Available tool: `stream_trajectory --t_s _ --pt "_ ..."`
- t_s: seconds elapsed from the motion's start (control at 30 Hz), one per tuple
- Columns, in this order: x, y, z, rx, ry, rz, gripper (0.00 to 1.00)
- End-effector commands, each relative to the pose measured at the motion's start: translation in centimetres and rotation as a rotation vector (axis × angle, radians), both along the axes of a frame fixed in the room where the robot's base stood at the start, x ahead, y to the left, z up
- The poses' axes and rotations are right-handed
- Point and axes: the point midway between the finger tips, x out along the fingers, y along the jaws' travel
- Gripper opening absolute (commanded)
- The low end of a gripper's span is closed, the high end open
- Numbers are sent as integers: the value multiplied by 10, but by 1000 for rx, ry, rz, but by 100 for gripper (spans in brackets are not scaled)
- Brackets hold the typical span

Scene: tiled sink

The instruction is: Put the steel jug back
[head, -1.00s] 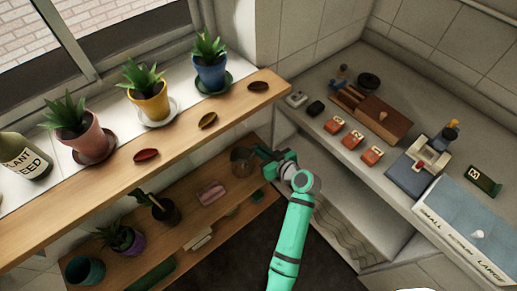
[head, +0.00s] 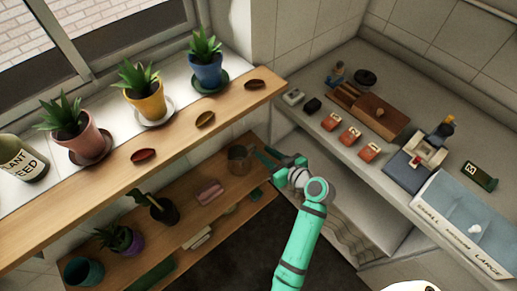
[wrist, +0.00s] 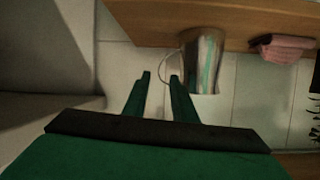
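The steel jug (head: 239,160) stands on the lower wooden shelf, at its right end below the upper plank. In the wrist view the shiny jug (wrist: 206,60) appears inverted at the wooden board, with its thin wire handle on its left side. My gripper (head: 264,156) is just to the right of the jug in the head view. The jug's base is partly hard to see in shadow.
A pink folded cloth (head: 208,192) lies beside the jug on the lower shelf (head: 195,215).

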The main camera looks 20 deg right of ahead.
Motion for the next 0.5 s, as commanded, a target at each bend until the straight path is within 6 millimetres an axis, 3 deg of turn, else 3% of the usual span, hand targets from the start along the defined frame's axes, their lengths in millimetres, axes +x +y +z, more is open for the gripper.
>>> stream_trajectory --t_s 0.2,0.5 --pt "-34 -12 14 -1 0 -2 25" --pt "-51 -17 22 0 0 0 25"
